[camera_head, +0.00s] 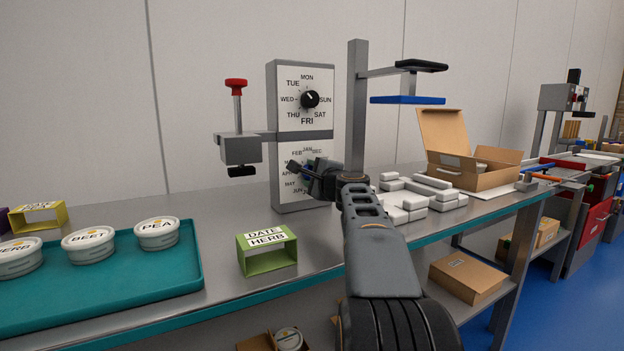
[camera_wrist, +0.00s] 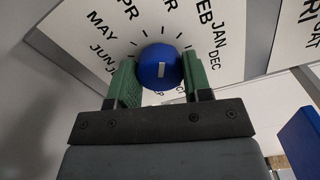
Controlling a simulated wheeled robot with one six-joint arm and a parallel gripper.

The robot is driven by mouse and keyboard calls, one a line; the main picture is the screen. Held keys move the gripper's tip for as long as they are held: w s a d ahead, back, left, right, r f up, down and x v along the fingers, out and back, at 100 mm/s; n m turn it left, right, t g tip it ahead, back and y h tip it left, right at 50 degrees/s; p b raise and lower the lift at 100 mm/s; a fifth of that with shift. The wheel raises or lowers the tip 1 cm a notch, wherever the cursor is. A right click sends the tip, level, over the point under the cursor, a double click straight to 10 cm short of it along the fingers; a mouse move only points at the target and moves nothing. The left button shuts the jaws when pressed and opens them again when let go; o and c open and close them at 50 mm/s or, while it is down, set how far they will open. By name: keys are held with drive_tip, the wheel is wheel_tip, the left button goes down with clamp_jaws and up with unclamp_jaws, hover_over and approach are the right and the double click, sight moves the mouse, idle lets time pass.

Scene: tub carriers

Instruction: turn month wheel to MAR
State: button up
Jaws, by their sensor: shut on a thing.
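The month wheel is a round blue knob (camera_wrist: 160,65) on a white month dial (camera_wrist: 85,30). A short white mark on the knob's face stands nearly upright in the wrist view; I cannot tell which month it points to. The readable labels include MAY, FEB, JAN and DEC; others are cut off or partly covered. My gripper (camera_wrist: 161,82) is shut on the knob, with a green finger on each side. In the head view my gripper (camera_head: 308,172) is at the lower dial of the grey stamp post (camera_head: 271,110) and hides the knob.
Above is a weekday dial with a black knob (camera_head: 310,99). A red-handled stamp (camera_head: 237,110) juts out left. A green DATE HERB frame (camera_head: 267,250) and a teal tray (camera_head: 190,280) with tubs stand left. White blocks (camera_head: 420,195) and an open carton (camera_head: 465,165) stand right.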

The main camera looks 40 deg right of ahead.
idle(0.4)
drive_tip(key=o, duration=0.9)
drive_tip(key=s, duration=0.4)
drive_tip(key=s+a, duration=0.1)
drive_tip(key=s, duration=0.4)
drive_tip(key=s+a, duration=0.1)
drive_tip(key=s, duration=0.3)
drive_tip(key=shift+s, duration=0.35)
